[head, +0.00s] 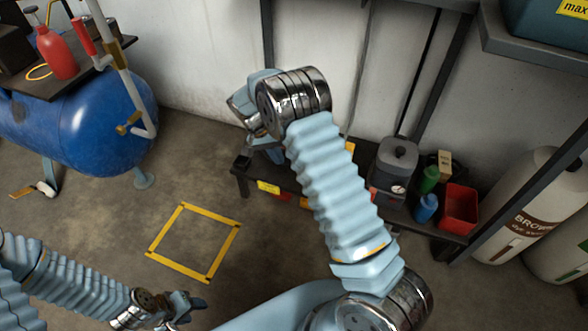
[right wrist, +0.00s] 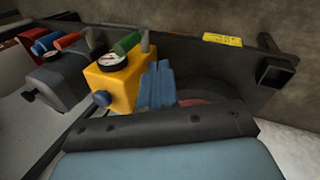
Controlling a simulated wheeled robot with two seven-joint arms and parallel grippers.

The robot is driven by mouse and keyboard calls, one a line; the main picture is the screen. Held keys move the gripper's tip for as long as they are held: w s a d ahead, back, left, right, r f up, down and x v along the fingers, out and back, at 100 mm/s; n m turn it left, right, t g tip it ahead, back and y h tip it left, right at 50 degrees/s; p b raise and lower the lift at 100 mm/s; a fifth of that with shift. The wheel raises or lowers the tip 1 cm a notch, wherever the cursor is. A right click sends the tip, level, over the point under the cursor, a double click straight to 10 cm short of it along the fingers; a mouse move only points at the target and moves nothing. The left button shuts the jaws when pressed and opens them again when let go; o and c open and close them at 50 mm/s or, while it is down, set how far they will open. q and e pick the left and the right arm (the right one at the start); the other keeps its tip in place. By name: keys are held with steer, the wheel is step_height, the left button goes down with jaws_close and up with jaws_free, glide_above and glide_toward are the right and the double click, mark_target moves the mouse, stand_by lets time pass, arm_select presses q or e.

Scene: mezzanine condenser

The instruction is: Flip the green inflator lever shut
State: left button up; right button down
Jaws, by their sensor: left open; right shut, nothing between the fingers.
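In the right wrist view a yellow inflator (right wrist: 112,82) stands on the dark shelf, with a round white gauge and a blue knob on it. Its green lever (right wrist: 127,42) sticks up at a slant from the top. My right gripper (right wrist: 158,66) is shut and empty, its blue fingers just right of the inflator, below and right of the lever. I cannot tell whether they touch the inflator. In the head view my right forearm hides the inflator and most of that hand. My left gripper (head: 184,304) is open and empty, low over the floor.
A grey unit with a gauge (head: 398,165), a green bottle (head: 428,180), a blue bottle (head: 425,208) and a red bin (head: 459,205) stand on the shelf's right part. A blue tank (head: 80,120) is at left. The yellow-taped floor square (head: 181,207) is clear.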

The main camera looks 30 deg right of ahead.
arm_select(q)
steer(key=shift+d+r+p, duration=0.1)
steer(key=shift+r+p, duration=0.2)
arm_select(e)
steer(key=s+d+f, duration=0.4)
steer(key=d+f, duration=0.2)
steer(key=f, duration=0.3)
steer(key=shift+s, duration=0.4)
arm_select(q)
steer(key=shift+s+f, duration=0.1)
